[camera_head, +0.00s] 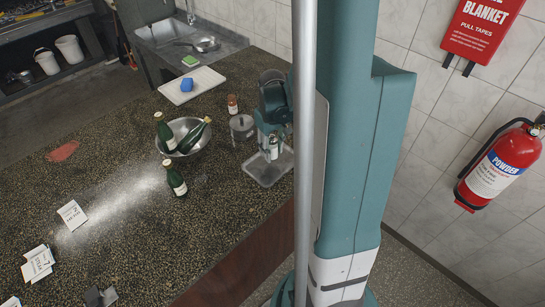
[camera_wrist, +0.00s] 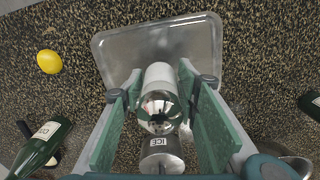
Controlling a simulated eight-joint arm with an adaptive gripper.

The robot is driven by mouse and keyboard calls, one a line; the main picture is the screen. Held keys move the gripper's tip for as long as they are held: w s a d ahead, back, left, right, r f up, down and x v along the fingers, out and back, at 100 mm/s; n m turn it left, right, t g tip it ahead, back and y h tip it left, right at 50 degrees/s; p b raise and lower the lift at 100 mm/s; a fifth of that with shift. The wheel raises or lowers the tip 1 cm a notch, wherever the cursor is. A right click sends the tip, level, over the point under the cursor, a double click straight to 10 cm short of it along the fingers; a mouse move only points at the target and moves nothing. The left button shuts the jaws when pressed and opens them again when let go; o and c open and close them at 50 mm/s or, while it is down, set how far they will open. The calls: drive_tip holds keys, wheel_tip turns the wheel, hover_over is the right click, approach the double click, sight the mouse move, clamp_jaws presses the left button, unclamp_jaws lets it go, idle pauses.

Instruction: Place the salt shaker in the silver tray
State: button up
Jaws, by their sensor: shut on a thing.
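The silver salt shaker (camera_wrist: 160,90) is between the two green-padded fingers of my gripper (camera_wrist: 160,100), which is shut on it. In the head view my gripper (camera_head: 272,140) points down with the shaker (camera_head: 273,152) below it, seen small. The silver tray (camera_wrist: 155,45) lies on the counter, and the shaker overlaps its near edge in the wrist view. In the head view the tray (camera_head: 262,176) sits directly below my gripper, near the counter's edge. I cannot tell how high the shaker is above it.
A metal canister (camera_head: 242,126) stands left of the tray. A metal bowl (camera_head: 190,149) holds green bottles, with another bottle (camera_head: 176,180) in front. A small red-labelled bottle (camera_head: 232,104) and a white cutting board (camera_head: 192,85) are behind. A lemon (camera_wrist: 49,62) lies beside the tray.

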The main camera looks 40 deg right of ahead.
sight(272, 136)
drive_tip(key=shift+f, duration=0.15)
drive_tip(key=shift+f, duration=1.95)
drive_tip(key=shift+f, duration=0.15)
drive_tip(key=o, duration=1)
drive_tip(key=shift+r, duration=0.2)
drive_tip(key=shift+r, duration=6)
